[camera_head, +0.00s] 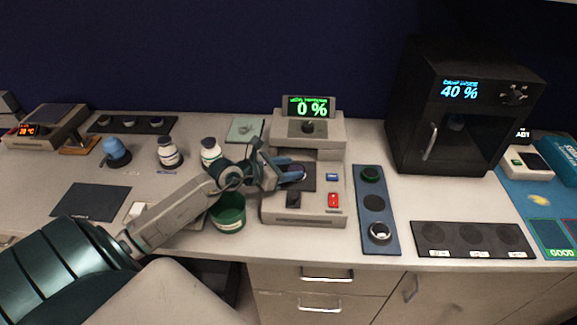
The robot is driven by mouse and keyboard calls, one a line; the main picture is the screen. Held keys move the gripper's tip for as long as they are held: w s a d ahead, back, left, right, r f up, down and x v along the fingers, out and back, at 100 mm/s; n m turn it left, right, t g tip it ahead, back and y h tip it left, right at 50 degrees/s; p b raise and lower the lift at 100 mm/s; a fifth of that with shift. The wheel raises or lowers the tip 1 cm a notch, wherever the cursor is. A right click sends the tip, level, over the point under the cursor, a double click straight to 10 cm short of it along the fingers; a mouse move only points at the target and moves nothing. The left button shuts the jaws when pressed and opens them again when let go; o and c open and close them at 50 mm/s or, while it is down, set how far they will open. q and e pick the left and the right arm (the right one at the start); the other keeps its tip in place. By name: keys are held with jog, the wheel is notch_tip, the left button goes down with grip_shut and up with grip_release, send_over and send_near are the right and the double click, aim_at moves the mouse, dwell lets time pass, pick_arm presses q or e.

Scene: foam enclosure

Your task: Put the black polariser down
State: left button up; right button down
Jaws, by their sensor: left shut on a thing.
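My left gripper (291,173) reaches in from the left and is shut on a small dark, purplish disc, which I take to be the black polariser (298,173). The gripper partly hides it. It is over the dark plate of a grey instrument (332,150) whose screen (308,107) reads 0 %. I cannot tell whether the disc touches the plate. My right gripper is out of view.
A blue strip (360,228) with round places lies to the right, then a black three-place tray (421,240). A green cup (229,213) stands under my left forearm. A black oven-like box (470,125) stands at the back right. A dark mat (91,202) lies left.

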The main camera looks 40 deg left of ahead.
pick_arm(q)
jog(key=shift+f, duration=0.2)
jog(key=o, duration=0.8)
jog(key=shift+r, duration=0.1)
jog(key=shift+o, duration=0.8)
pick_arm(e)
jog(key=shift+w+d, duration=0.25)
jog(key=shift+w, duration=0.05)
pick_arm(q)
jog(key=shift+r, duration=0.15)
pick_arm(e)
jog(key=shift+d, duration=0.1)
